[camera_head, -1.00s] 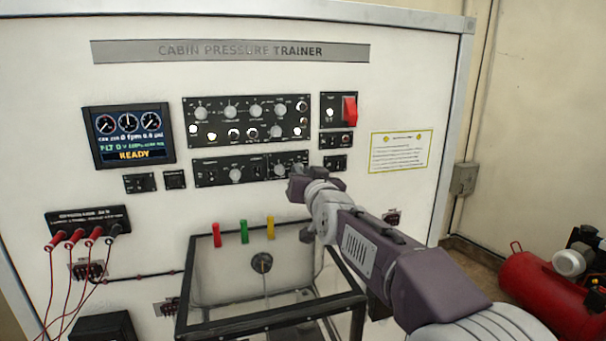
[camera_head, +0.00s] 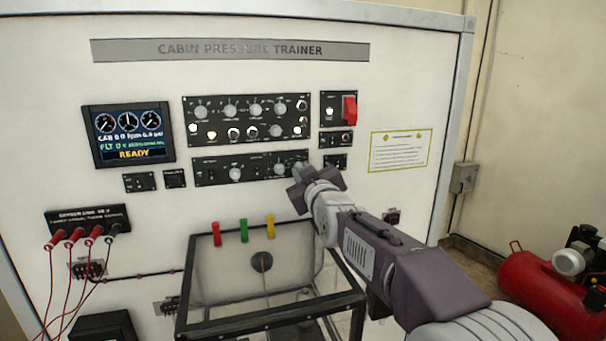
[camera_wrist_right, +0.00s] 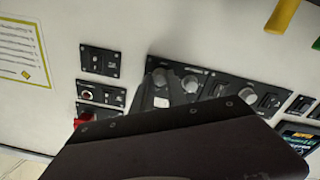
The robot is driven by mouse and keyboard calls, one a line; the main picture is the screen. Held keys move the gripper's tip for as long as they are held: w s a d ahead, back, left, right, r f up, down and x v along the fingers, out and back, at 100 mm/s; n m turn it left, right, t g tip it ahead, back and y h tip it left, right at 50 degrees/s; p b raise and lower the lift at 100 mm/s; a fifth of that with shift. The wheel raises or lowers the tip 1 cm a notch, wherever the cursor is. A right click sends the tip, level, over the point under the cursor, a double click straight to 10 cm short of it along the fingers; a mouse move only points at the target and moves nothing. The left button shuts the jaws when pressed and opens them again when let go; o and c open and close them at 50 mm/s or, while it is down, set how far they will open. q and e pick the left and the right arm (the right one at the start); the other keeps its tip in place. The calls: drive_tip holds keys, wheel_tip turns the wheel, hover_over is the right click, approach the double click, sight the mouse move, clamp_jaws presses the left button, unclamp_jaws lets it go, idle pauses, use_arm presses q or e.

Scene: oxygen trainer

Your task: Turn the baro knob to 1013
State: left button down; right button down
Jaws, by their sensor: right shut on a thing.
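The lower black control panel (camera_head: 212,171) has several grey knobs, and its labels are too small to read. My right gripper (camera_head: 301,171) is at this panel's right end, shut on a small knob that I take to be the baro knob. The gripper hides that knob in the head view. In the right wrist view, which is turned nearly upside down, the knob (camera_wrist_right: 160,76) shows at the tips of the right gripper (camera_wrist_right: 163,88). Its setting cannot be read. My left gripper is not in view.
A larger knob (camera_head: 280,169) sits close left of my gripper. The upper knob panel (camera_head: 247,121) and a red switch cover (camera_head: 349,110) are just above. A display (camera_head: 128,135) reads READY.

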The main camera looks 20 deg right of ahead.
drive_tip(key=shift+f+n, duration=0.1)
drive_tip(key=shift+n, duration=0.5)
drive_tip(key=c, duration=1.4)
unclamp_jaws()
drive_tip(key=shift+c, duration=0.2)
drive_tip(key=shift+o, duration=0.6)
drive_tip(key=shift+w+d, duration=0.1)
drive_tip(key=shift+w, duration=0.05)
drive_tip(key=s+b, duration=0.3)
drive_tip(key=s, duration=0.6)
drive_tip(key=shift+f, duration=0.15)
